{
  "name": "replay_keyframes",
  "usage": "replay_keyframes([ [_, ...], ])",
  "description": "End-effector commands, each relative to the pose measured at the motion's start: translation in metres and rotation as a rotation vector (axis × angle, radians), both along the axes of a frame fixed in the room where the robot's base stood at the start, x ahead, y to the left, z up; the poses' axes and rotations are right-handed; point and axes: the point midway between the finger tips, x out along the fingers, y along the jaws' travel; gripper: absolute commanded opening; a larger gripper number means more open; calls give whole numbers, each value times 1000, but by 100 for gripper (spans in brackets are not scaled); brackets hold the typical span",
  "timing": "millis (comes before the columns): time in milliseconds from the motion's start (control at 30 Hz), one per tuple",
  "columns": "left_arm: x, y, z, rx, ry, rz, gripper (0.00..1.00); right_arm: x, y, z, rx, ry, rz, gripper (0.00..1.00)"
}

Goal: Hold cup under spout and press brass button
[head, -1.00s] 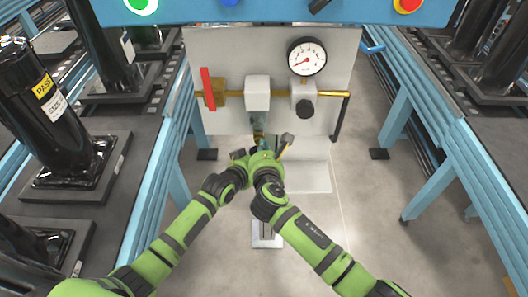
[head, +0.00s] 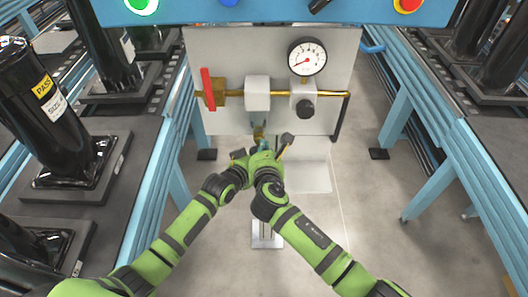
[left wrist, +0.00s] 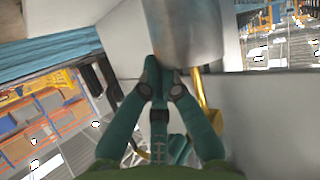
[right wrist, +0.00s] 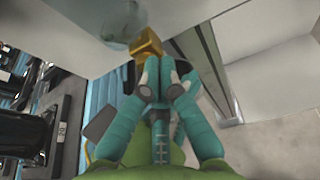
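A rounded, see-through cup-like body (right wrist: 120,25) shows at the top of the right wrist view, beside a brass block (right wrist: 150,43). The brass part also shows below the white box in the head view (head: 258,132). In the left wrist view a grey cylinder (left wrist: 185,35) is just beyond my left gripper (left wrist: 162,72), and a bent brass piece (left wrist: 201,92) is beside it. I cannot tell whether that cylinder is the cup. The left fingers are close together, but their grip is unclear. My right gripper (right wrist: 160,75) looks shut, just below the brass block. The brass button is not clearly identifiable.
The pale panel carries a brass pipe (head: 235,94), a red lever (head: 208,88), a white box (head: 257,93), a gauge (head: 307,57) and a black knob (head: 305,109). Blue-framed conveyors stand on both sides, the left one (head: 140,170) with black compressors. Grey floor lies between them.

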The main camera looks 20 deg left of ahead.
Motion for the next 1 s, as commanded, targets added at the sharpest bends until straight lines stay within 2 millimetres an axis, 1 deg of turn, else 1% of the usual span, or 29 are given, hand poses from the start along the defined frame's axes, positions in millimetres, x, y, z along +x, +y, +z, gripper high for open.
replay_keyframes([
  [33, 0, -6, 3, -6, -6, -8, 0, 2, 2, 6, 7, -9, 3, 0],
  [767, 0, -6, 3, -6, -6, -9, 0, 2, 3, 7, 10, -10, 5, 0],
  [867, 0, -6, 3, -6, -6, -9, 0, -1, 2, 8, 10, -11, 5, 0],
  [1000, 0, -5, 3, -5, -5, -7, 0, -12, -2, 10, 9, -11, 5, 0],
])
